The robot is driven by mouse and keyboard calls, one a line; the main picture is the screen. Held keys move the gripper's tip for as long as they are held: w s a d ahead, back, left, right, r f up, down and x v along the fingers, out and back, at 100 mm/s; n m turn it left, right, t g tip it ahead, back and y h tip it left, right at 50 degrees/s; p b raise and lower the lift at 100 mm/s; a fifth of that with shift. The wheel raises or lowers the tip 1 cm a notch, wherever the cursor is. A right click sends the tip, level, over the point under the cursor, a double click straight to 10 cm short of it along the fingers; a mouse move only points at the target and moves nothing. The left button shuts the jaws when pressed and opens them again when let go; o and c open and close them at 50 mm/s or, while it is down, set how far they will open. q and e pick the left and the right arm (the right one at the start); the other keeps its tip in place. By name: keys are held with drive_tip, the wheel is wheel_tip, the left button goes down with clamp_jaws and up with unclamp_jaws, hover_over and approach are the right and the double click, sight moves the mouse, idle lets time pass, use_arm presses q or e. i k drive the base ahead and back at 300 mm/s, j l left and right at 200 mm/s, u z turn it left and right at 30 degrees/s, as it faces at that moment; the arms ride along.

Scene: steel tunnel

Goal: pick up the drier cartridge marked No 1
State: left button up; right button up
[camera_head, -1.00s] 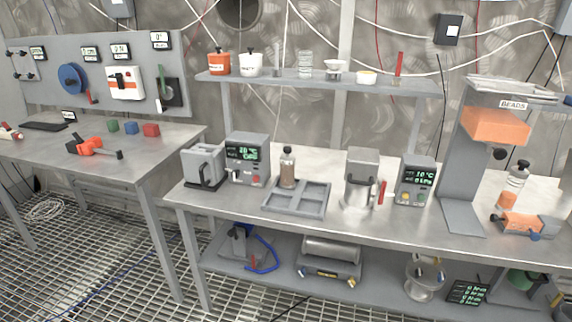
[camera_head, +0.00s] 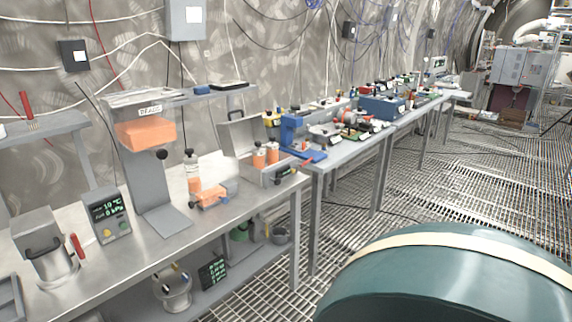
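A clear cartridge-like bottle with a dark top and orange lower part (camera_head: 193,172) stands upright on the near bench, right of the bead dispenser (camera_head: 147,131). Two more orange-filled cylinders, a left one (camera_head: 258,157) and a right one (camera_head: 272,153), stand farther along, by an open grey case (camera_head: 241,137). No number is readable on any of them, so I cannot tell which is No 1. Neither of my grippers is in view.
An orange and blue item (camera_head: 212,195) lies on the bench in front of the bottle. A blue stand (camera_head: 293,134) is on the second bench. A large teal rounded body with a cream band (camera_head: 440,280) fills the lower right. Grating floor (camera_head: 440,185) lies beside the benches.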

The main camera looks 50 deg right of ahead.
sight(259, 153)
drive_tip(key=z, duration=1.6)
drive_tip(key=i+l+u, duration=0.2)
drive_tip(key=i+l, duration=1)
drive_tip(key=k+l, duration=0.05)
